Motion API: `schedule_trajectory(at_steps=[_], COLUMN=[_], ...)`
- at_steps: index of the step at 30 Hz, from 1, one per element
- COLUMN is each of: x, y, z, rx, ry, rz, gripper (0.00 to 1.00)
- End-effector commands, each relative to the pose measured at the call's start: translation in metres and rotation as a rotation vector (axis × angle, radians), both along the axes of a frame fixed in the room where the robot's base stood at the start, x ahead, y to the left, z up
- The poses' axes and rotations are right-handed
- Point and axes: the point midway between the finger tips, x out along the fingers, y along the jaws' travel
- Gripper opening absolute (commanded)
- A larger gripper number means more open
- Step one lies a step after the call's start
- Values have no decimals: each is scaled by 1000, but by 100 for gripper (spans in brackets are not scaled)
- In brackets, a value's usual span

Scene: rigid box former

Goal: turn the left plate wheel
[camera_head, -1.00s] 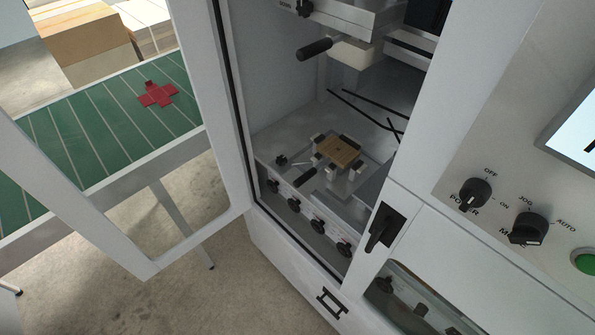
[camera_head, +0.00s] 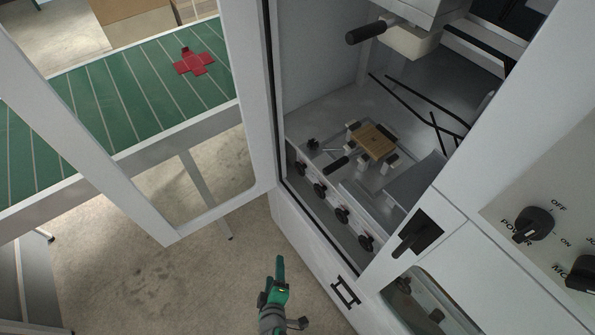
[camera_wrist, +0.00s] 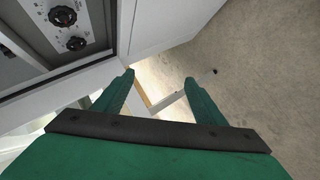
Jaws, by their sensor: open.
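In the head view a row of several dark round wheels runs along the front of the machine's inner bed. The leftmost wheel (camera_head: 300,168) is nearest the open door's hinge side; the frames do not show which is the left plate wheel. My gripper (camera_head: 279,264) is low in front of the machine, outside the opening and apart from the wheels. In the wrist view my gripper (camera_wrist: 159,78) has its green fingers spread, with nothing between them. That view also shows two dark knobs (camera_wrist: 69,30) on a light panel at upper left.
The glazed door (camera_head: 167,238) stands open at left. Inside, a tan block (camera_head: 374,141) sits in a fixture with a black handle (camera_head: 336,163), below an upper handle (camera_head: 366,34). A latch (camera_head: 411,238) is right of the opening. A green conveyor (camera_head: 110,100) carries a red cross-shaped blank (camera_head: 194,63).

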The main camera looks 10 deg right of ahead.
Motion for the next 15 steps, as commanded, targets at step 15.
schedule_trajectory(at_steps=[15], x=[183], y=[-43], z=[24], rx=[-772], ry=[265], rz=[35], gripper=[65])
